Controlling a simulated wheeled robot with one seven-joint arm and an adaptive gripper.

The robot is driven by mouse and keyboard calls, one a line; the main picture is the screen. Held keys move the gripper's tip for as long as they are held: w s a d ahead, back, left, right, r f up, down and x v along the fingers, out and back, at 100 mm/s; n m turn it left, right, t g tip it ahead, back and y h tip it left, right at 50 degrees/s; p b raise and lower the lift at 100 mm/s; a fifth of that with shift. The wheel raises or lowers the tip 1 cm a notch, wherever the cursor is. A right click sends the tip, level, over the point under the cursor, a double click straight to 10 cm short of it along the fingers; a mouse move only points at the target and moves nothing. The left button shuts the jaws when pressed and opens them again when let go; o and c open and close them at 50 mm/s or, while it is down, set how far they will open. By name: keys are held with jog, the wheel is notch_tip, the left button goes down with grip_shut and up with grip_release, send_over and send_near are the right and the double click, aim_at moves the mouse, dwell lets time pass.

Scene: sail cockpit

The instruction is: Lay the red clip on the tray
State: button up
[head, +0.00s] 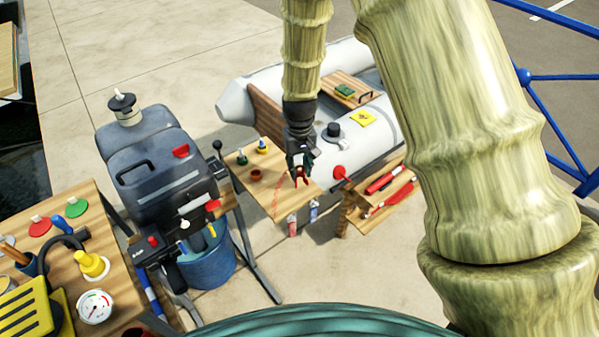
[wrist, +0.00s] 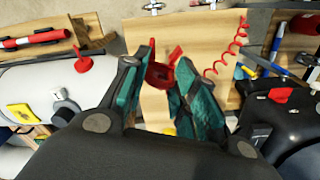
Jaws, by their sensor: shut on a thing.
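My gripper (head: 300,170) hangs over the small wooden table in the head view. Its teal fingers are shut on the red clip (wrist: 161,74), which sits between the fingertips in the wrist view. The clip also shows as a small red shape under the gripper in the head view (head: 299,180). A wooden board with a dark handle (head: 361,83) lies on the grey dinghy, behind and right of my gripper, with a green block on it. It looks like the tray, but I cannot be sure. The fingers partly hide the clip.
The small wooden table (head: 275,208) bears a red-brown cup (head: 256,175) and two small bottles; a red coiled cord (wrist: 222,50) lies on it. An outboard motor (head: 155,165) stands left. A wooden stand (head: 365,205) with red flares is right. A yellow card (head: 362,119) lies on the dinghy.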

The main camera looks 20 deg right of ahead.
aim_at(300, 174)
jog(key=shift+f+p, duration=0.7)
jog(key=shift+f, duration=1)
jog(key=shift+f, duration=0.15)
jog(key=o, duration=0.9)
jog(key=shift+r+b, duration=1.6)
jog(key=shift+r, duration=4.55)
jog(key=shift+s+f, duration=0.1)
